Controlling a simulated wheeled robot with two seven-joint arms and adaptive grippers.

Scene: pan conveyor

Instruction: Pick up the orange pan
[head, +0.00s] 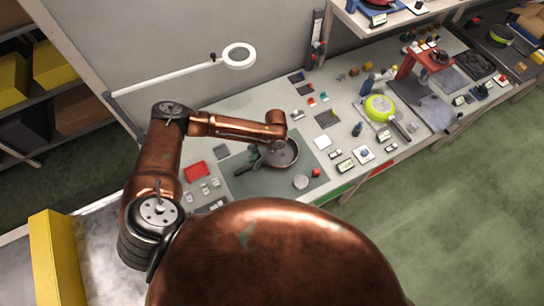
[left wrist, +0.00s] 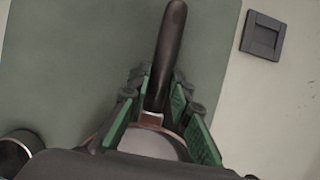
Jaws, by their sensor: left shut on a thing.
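A round pan with a copper-orange rim and brownish inside (head: 285,154) is on or just above the dark green mat (head: 300,182); I cannot tell which. Its dark handle points left. My left gripper (head: 262,152) reaches down to the pan from above, at the handle side. In the left wrist view the green-padded fingers of my left gripper (left wrist: 160,100) are shut on the pan near the base of its black handle (left wrist: 169,45). Part of the pan body (left wrist: 150,142) shows at the bottom; the rest is hidden by the gripper. My right gripper is out of view.
A lime green pan (head: 379,107) stands to the right on the grey bench, near a red stand (head: 432,62). A small round cup (head: 301,182) is near the held pan. A red tray (head: 197,169) lies left. A white lamp (head: 239,56) overhangs the bench.

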